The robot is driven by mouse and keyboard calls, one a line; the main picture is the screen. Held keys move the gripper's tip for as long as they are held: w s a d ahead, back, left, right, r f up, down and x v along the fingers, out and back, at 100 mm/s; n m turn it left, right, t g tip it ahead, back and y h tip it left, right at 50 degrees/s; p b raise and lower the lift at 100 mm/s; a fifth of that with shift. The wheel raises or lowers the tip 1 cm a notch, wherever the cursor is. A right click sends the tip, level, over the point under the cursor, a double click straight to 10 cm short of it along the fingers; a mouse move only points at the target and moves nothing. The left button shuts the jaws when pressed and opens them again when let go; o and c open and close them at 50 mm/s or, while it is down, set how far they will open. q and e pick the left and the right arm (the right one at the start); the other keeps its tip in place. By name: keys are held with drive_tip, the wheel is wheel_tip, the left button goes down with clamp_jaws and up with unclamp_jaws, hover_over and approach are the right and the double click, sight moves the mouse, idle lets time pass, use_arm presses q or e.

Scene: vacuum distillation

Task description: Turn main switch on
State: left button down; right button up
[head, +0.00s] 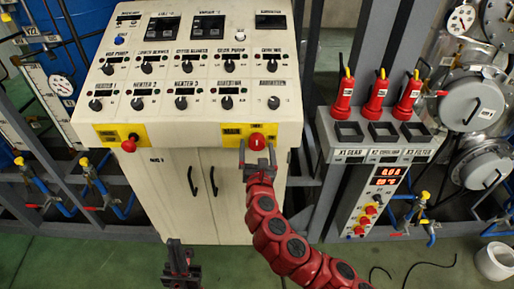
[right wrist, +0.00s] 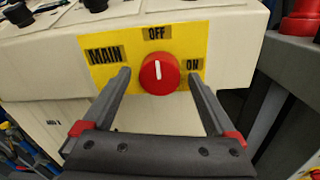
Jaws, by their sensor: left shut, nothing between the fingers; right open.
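The main switch is a round red knob (head: 257,141) on a yellow plate at the front right edge of the control console. In the right wrist view the knob (right wrist: 159,76) has a white line that stands nearly upright, toward the OFF label (right wrist: 157,33). The ON label (right wrist: 194,66) is to its right and MAIN to its left. My right gripper (head: 257,158) is open, and its fingers (right wrist: 159,80) lie on either side of the knob with gaps between. My left gripper (head: 180,247) is shut and empty, low in front of the cabinet.
A second red knob (head: 129,145) sits on the left yellow plate (head: 119,134). Rows of black knobs cover the console top (head: 215,50). Red tools (head: 377,94) stand in a rack to the right. A white bucket (head: 494,261) is on the green floor at the far right.

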drive_tip(key=c, duration=1.4)
drive_tip(key=shift+o, duration=0.2)
drive_tip(key=shift+f+m+b, duration=0.2)
drive_tip(key=shift+m+b, duration=0.7)
drive_tip(key=shift+b, duration=0.05)
drive_tip(key=m+b, duration=1.1)
drive_tip(key=m, duration=0.1)
drive_tip(key=shift+a, duration=0.15)
drive_tip(key=shift+m+b, duration=0.8)
drive_tip(key=shift+r+m+h+b, duration=0.2)
drive_tip(key=shift+m+h+b, duration=0.1)
drive_tip(key=shift+m+b, duration=1.1)
